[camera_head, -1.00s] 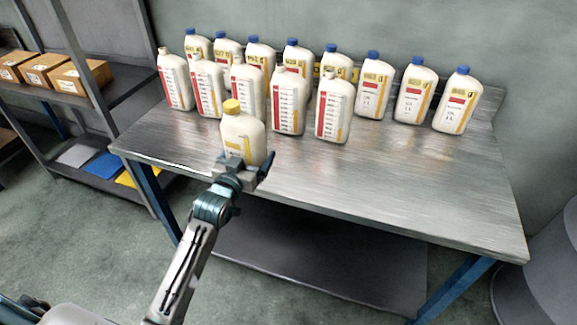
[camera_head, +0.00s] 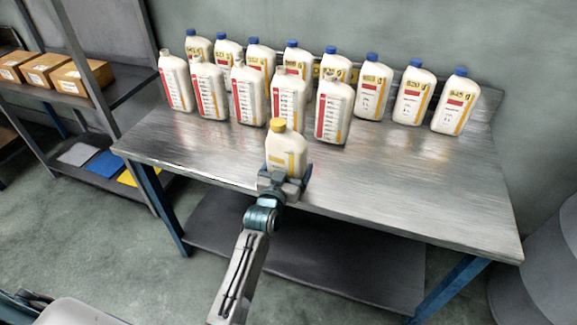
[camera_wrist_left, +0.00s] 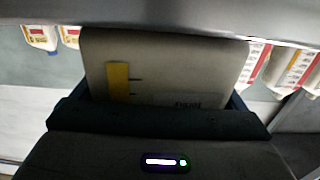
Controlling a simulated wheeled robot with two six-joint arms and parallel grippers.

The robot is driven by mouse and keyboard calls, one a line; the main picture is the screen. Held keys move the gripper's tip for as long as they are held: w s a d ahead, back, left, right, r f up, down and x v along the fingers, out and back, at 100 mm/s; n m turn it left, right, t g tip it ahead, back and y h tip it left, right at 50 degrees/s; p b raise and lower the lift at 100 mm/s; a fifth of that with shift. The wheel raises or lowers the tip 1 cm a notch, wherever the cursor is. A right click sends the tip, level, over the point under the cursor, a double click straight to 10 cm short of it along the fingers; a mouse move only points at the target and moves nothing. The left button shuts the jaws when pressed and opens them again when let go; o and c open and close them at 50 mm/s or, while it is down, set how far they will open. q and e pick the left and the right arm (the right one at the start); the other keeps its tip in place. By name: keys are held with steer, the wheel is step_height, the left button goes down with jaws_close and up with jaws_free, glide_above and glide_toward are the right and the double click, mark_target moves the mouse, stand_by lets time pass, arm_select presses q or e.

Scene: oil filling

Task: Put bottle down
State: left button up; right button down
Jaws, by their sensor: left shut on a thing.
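A white bottle with a yellow cap (camera_head: 285,150) is held upright in my left gripper (camera_head: 285,182), over the front part of the metal table (camera_head: 400,180). The gripper is shut on the lower part of the bottle. I cannot tell whether the bottle's base touches the tabletop. In the left wrist view the bottle's side (camera_wrist_left: 190,70) with a yellow label patch fills the space between the fingers (camera_wrist_left: 160,105). My right gripper does not show.
A front row of open-looking white bottles (camera_head: 286,98) and a back row of blue-capped bottles (camera_head: 411,92) stand behind the held bottle. The table's right and front areas are clear. A shelf with cardboard boxes (camera_head: 82,77) stands at the left.

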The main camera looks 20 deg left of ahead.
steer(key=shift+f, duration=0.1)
arm_select(q)
steer(key=o, duration=1.2)
steer(key=shift+f, duration=0.2)
steer(key=shift+r, duration=0.15)
steer(key=s+b, duration=0.2)
steer(key=s, duration=1)
steer(key=shift+a, duration=0.15)
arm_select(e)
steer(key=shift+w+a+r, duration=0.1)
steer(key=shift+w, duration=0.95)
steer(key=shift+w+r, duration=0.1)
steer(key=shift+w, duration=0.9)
